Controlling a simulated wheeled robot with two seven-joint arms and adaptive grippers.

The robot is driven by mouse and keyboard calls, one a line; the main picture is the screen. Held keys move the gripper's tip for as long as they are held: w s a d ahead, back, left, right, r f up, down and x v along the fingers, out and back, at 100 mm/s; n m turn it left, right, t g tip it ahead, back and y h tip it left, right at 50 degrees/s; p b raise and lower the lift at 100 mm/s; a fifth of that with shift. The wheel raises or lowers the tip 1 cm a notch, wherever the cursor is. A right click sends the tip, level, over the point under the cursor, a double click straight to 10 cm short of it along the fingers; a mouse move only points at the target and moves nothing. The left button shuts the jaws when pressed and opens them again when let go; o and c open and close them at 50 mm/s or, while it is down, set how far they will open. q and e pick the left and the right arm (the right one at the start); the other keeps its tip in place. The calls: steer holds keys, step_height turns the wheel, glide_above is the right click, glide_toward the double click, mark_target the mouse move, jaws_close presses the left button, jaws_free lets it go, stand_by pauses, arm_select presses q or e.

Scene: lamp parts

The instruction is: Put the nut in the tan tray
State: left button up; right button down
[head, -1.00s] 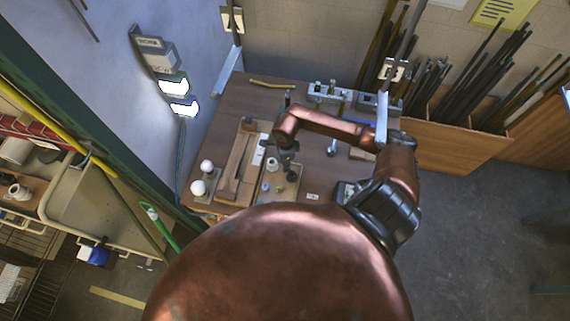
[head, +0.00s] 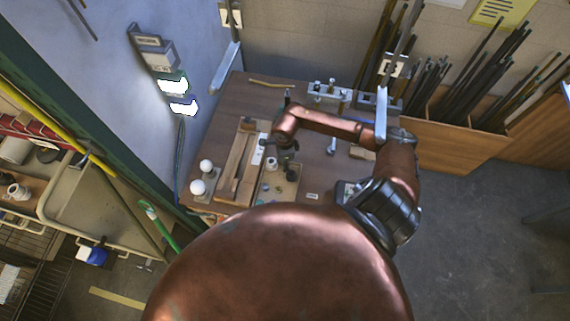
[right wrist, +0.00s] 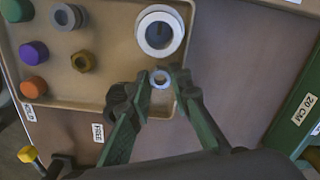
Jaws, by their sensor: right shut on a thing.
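The tan tray (head: 288,196) lies on the table in the head view and fills the upper left of the right wrist view (right wrist: 112,40). My right gripper (right wrist: 162,80) has its green fingers shut on a small pale grey ring-shaped piece (right wrist: 160,77), which looks like the nut. The gripper is over the tray's edge region, close to a white round part; its height above the tray is unclear. A brass hex nut (right wrist: 83,62) lies in the tray. In the head view my right gripper (head: 286,157) is small and dark. My left gripper is not in view.
The tray also holds a grey ring (right wrist: 66,17), purple (right wrist: 34,52), green (right wrist: 56,13) and orange (right wrist: 34,87) caps, and the white round part (right wrist: 160,32). A wooden holder (head: 238,165) and two white bulbs (head: 202,176) stand left of the tray.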

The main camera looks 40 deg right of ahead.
steer(key=shift+s+a+f, duration=0.25)
steer(key=shift+s+f, duration=0.1)
steer(key=shift+f, duration=0.15)
steer(key=c, duration=1.8)
jaws_free()
steer(key=shift+w, duration=0.1)
steer(key=shift+o, duration=0.6)
steer(key=shift+w, duration=0.1)
steer(key=shift+w+d+r, duration=0.1)
steer(key=shift+d+r, duration=0.1)
steer(key=shift+r, duration=0.05)
step_height(320, 180, up, 12)
